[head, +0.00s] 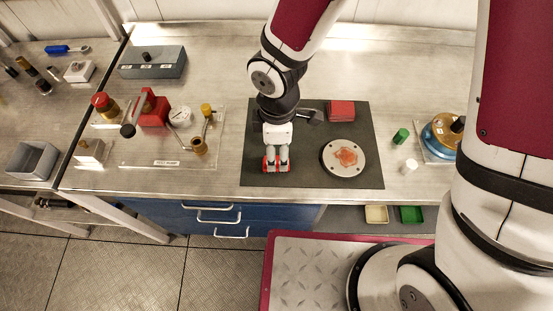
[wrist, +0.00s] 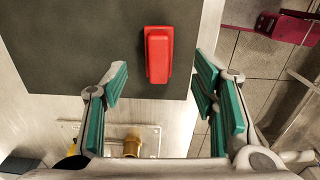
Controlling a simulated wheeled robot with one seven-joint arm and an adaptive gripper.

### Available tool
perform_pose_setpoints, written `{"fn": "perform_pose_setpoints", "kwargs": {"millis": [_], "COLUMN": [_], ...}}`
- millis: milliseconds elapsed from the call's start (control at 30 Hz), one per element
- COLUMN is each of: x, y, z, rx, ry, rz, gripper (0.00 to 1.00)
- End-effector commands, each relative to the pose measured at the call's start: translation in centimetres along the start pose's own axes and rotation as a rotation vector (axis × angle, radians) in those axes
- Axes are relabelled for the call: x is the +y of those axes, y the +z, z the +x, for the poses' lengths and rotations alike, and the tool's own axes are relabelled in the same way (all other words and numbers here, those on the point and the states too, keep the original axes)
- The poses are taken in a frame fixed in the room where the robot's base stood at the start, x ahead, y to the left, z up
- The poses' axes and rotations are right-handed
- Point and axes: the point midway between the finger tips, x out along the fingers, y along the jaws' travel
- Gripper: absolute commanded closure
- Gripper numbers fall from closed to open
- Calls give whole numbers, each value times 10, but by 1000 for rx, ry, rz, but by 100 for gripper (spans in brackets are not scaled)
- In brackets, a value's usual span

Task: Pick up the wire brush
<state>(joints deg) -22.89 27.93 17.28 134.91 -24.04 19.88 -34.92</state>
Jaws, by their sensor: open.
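A red block with a raised narrow grip (wrist: 158,55) lies on the dark mat, which I take for the wire brush; no bristles show. In the wrist view it lies between and beyond my open fingers (wrist: 160,85), which do not touch it. In the head view my gripper (head: 277,155) points down over the mat's front left part. Only red edges of the block (head: 266,166) show there, around the fingertips, which hide the rest.
The dark mat (head: 310,176) also bears a round metal plate (head: 330,165) with an orange patch and a red box (head: 341,108). A valve board (head: 125,150) stands left. Small green (head: 401,136) and white (head: 410,166) cylinders stand right. A blue-handled tool (head: 62,49) lies far left.

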Motion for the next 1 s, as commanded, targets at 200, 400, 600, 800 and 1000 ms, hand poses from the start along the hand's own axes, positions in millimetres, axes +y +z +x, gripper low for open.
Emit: {"fn": "perform_pose_setpoints", "kwargs": {"millis": [200,400,600,800,1000], "x": [-1,-1,0,2,2], "y": [0,-2,-2,-2,-2], "z": [11,32,53,59,59], "rx": [-1,-2,-2,0,0], "ry": [0,-3,-2,1,1], "rz": [0,-1,1,2,2], "gripper": [47,47,47,47,56]}}
